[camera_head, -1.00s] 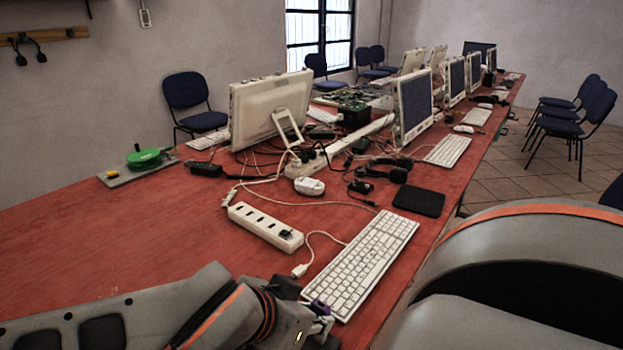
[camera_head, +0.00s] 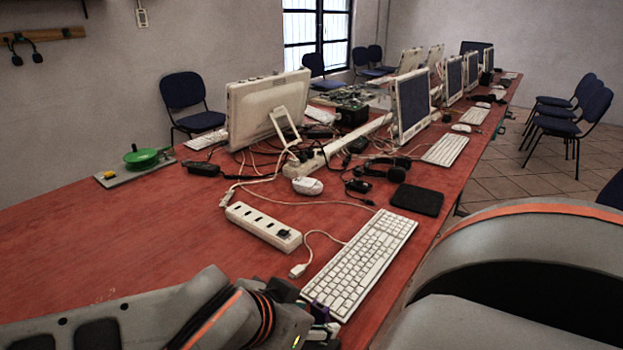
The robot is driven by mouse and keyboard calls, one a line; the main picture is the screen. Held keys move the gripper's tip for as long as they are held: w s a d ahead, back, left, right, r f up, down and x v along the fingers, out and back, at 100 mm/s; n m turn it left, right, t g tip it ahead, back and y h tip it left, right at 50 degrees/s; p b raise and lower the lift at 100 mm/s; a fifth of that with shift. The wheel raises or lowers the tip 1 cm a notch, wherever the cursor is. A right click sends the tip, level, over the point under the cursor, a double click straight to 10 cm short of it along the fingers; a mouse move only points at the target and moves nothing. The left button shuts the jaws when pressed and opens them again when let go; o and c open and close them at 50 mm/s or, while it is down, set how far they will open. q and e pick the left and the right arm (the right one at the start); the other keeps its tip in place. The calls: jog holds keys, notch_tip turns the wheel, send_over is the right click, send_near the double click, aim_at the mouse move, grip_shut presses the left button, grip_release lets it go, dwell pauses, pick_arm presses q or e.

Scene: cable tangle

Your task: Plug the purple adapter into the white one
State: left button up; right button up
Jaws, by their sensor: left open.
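My right gripper is out of view; only my right arm's large grey links show at the right.
The white keyboard (camera_head: 362,262) lies beside my left gripper. A white power strip (camera_head: 262,227), a white mouse (camera_head: 307,186) and tangled cables lie beyond. A black pad (camera_head: 417,199) is at the table's right edge. The red table (camera_head: 110,235) is clear at the left.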

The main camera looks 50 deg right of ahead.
pick_arm(q)
jog(key=v, duration=1.1)
jog(key=shift+a+r, duration=0.2)
jog(key=shift+a, duration=0.05)
